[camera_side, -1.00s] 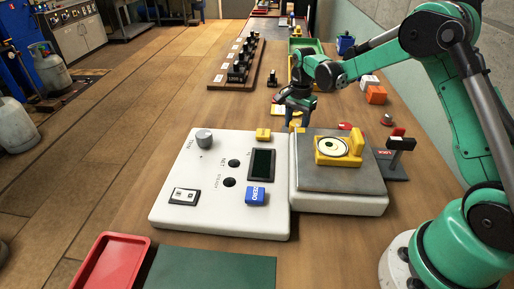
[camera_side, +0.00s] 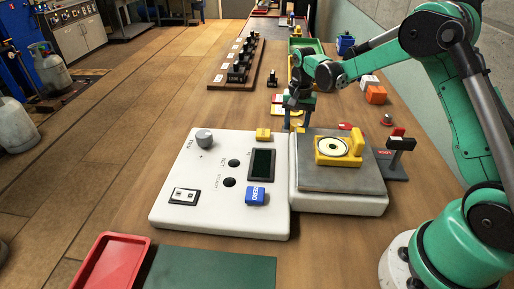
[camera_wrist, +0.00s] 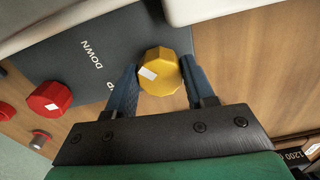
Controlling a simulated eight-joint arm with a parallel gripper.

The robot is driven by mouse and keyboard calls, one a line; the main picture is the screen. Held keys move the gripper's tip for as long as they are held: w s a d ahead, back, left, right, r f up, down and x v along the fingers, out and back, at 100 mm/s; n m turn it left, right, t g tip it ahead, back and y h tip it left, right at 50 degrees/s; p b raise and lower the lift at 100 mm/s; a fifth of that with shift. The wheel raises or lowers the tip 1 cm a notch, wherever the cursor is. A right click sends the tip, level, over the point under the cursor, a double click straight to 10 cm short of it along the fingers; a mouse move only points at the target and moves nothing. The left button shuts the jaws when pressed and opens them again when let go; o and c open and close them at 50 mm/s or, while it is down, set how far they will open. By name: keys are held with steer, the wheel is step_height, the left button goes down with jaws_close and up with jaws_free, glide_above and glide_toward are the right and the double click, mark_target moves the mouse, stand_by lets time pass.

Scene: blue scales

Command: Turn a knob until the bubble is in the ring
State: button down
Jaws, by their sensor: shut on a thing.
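A yellow faceted knob (camera_wrist: 158,72) with a white mark sits between the two fingers of my gripper (camera_wrist: 160,78) in the wrist view, and the fingers are shut on it. In the side view my gripper (camera_side: 298,118) points down behind the scale, and the knob is mostly hidden. A red knob (camera_wrist: 48,98) stands to the left on the same dark plate, marked DOWN; it also shows in the side view (camera_side: 345,126). The yellow bubble level (camera_side: 325,158) lies on the scale's grey pan (camera_side: 330,180). Its round dial shows a dark ring, but the bubble is too small to place.
A white console (camera_side: 200,220) with a grey dial, dark buttons and a blue block (camera_side: 255,195) stands left of the pan. A red-and-black lock piece (camera_side: 400,143) stands at the right. Orange and white blocks (camera_side: 376,95) lie behind. A red tray (camera_side: 110,262) is in front.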

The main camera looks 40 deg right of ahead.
mark_target(297, 123)
steer(key=shift+n, duration=2)
steer(key=shift+c, duration=1.5)
jaws_free()
steer(key=shift+r, duration=0.15)
steer(key=shift+r, duration=2.7)
